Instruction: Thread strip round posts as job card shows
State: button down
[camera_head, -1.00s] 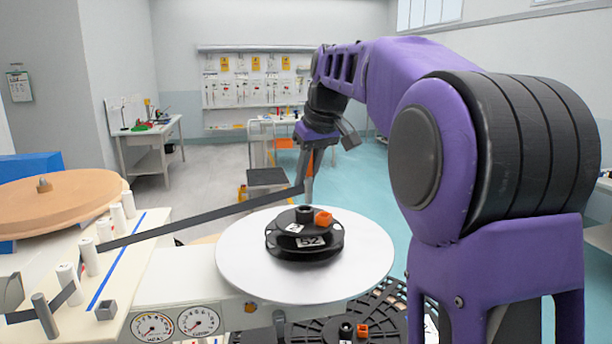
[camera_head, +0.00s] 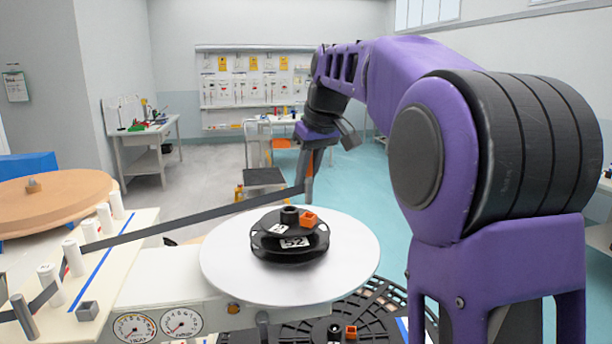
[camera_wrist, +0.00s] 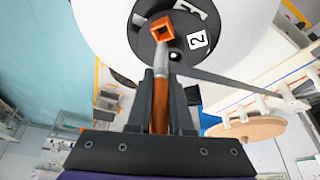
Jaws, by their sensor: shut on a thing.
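My gripper (camera_head: 308,178) is shut on the end of the dark grey strip (camera_head: 200,218), beyond the white turntable. The strip runs taut from the gripper down left to the white posts (camera_head: 90,230) on the cream deck (camera_head: 130,243), then on past a grey post (camera_head: 24,318) at lower left. In the wrist view the strip (camera_wrist: 235,84) leads from the fingers (camera_wrist: 161,82) to the posts at the right. How the strip passes each post is partly hidden.
A tan disc (camera_head: 50,205) stands behind the deck at left. Two gauges (camera_head: 158,325) are on the front panel. Tables and a card board (camera_head: 250,80) are far back.

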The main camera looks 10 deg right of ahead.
aim_at(307, 194)
jog(key=shift+f, duration=0.25)
jog(key=shift+f+b, duration=1.45)
jog(key=shift+f, duration=0.4)
jog(key=c, duration=0.7)
grip_release()
jog(key=shift+c, duration=0.2)
